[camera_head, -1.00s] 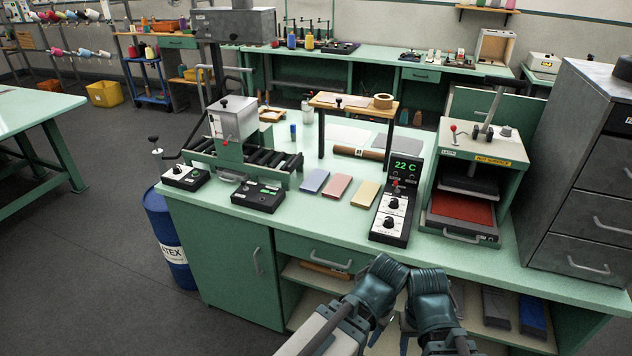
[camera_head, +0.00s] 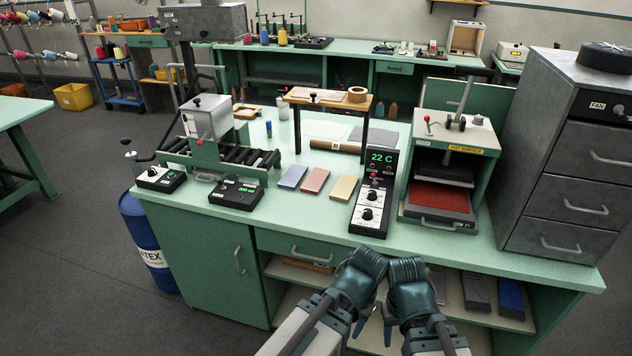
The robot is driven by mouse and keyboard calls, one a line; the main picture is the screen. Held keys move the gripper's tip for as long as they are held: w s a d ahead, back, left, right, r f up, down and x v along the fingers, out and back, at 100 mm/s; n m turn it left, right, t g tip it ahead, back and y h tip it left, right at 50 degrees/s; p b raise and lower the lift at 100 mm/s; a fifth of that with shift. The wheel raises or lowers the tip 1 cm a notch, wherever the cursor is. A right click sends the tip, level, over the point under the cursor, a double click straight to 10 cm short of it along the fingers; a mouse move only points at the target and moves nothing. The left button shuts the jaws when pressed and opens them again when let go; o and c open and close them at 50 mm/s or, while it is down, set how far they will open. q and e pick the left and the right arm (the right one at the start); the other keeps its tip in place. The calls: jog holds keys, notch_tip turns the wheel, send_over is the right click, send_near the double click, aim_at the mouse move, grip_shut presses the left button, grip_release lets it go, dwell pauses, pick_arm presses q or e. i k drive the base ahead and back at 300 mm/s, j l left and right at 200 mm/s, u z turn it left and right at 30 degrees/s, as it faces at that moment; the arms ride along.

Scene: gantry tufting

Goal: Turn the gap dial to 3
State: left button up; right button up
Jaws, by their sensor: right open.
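A small black control box (camera_head: 160,179) with a white-faced dial stands at the bench's left front, beside the roller machine (camera_head: 213,143). A tall black controller (camera_head: 374,193) reads 22 C and carries two white-faced dials (camera_head: 367,214) one above the other. The dial labels are too small to read, so I cannot tell which is the gap dial or its setting. My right gripper (camera_head: 388,322) is open, low in front of the bench. My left gripper (camera_head: 362,318) is close beside it; its jaws are unclear. Both are clear of the dials.
Blue, pink and yellow pads (camera_head: 315,181) lie mid-bench. A heat press (camera_head: 452,160) and grey drawers (camera_head: 570,170) stand at right. A blue drum (camera_head: 147,240) stands by the left corner.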

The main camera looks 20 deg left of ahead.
aim_at(151, 172)
jog(key=u, duration=1.4)
jog(key=i+z, duration=0.1)
jog(key=i, duration=0.45)
